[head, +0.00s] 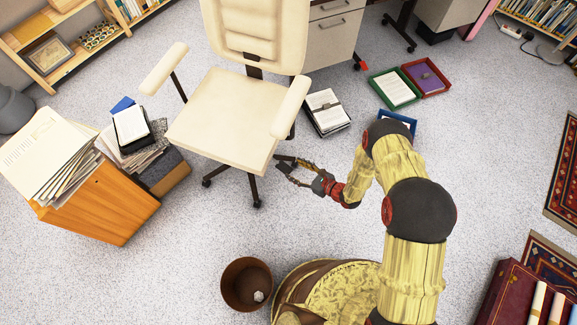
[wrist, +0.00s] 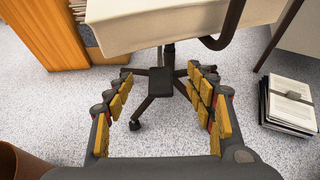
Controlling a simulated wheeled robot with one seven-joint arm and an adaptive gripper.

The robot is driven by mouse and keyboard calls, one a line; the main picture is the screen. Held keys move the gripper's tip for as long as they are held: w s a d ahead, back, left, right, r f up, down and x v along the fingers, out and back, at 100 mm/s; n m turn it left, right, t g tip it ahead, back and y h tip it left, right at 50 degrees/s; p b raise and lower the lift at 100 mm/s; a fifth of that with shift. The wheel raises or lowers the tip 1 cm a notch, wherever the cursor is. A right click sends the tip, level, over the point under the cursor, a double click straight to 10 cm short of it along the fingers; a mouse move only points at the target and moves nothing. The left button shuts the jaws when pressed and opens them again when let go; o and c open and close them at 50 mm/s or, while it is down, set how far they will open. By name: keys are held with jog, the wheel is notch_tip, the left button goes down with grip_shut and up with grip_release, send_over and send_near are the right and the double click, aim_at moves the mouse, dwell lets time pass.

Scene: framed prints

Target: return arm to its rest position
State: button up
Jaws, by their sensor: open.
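My arm reaches forward over the floor in the head view, bent at its joints. My gripper (head: 288,170) is at its far end, just in front of the seat of a cream office chair (head: 228,115). In the wrist view my gripper (wrist: 160,95) is open, its two yellow-padded fingers spread apart with nothing between them. Beyond the fingers are the chair's dark base and casters (wrist: 155,90), with the cream seat (wrist: 165,22) above. I cannot tell whether the fingers touch the chair.
A brown bin (head: 246,284) stands at the front. An orange cabinet (head: 105,205) with papers is at left. A stack of papers (head: 326,112), a green tray (head: 374,79) and a red tray (head: 442,72) lie behind. Carpet between the bin and chair is clear.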

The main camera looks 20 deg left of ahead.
jog(key=shift+v, duration=2.25)
